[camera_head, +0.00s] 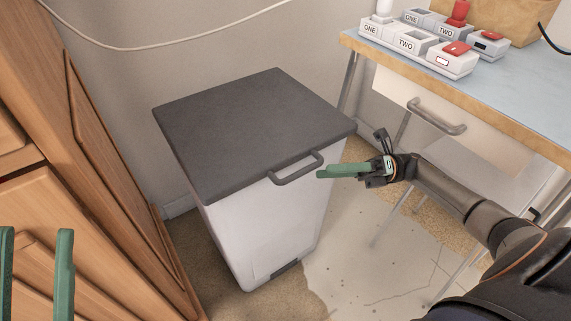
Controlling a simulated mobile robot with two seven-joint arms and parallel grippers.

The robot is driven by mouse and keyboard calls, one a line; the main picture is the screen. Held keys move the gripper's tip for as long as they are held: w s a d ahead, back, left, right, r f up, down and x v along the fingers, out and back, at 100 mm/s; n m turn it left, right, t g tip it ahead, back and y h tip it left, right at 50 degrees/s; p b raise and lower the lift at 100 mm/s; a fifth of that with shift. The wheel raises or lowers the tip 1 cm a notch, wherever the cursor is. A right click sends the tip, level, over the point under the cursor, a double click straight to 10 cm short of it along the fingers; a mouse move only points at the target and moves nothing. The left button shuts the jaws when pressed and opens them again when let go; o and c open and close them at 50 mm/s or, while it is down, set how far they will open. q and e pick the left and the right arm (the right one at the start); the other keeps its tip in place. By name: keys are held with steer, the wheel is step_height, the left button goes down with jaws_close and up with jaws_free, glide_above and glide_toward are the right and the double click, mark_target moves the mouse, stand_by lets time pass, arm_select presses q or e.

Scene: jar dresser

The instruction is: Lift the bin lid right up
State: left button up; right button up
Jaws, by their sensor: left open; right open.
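The bin (262,230) is a white box standing on the floor in the middle of the view. Its dark grey lid (250,125) lies flat on top, closed, with a grey bar handle (297,169) at its front right edge. My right gripper (322,174) has green fingers and points left, its tips close to the handle's right end. I cannot tell whether they touch it. My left gripper (37,240) is open and empty at the lower left, with two green fingers upright and apart, away from the bin.
A wooden cabinet (105,160) stands at the left. A blue-topped table (500,85) with a white drawer (432,110) is at the right, holding white labelled blocks (400,36) and a cardboard box (500,15). A white cable (150,45) hangs on the wall above the lid.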

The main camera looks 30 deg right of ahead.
mark_target(301, 172)
steer(key=x, duration=0.7)
steer(key=shift+w+a, duration=0.1)
steer(key=shift+a, duration=0.15)
steer(key=shift+c, duration=0.3)
jaws_close()
steer(key=shift+r, duration=0.1)
stand_by(0.8)
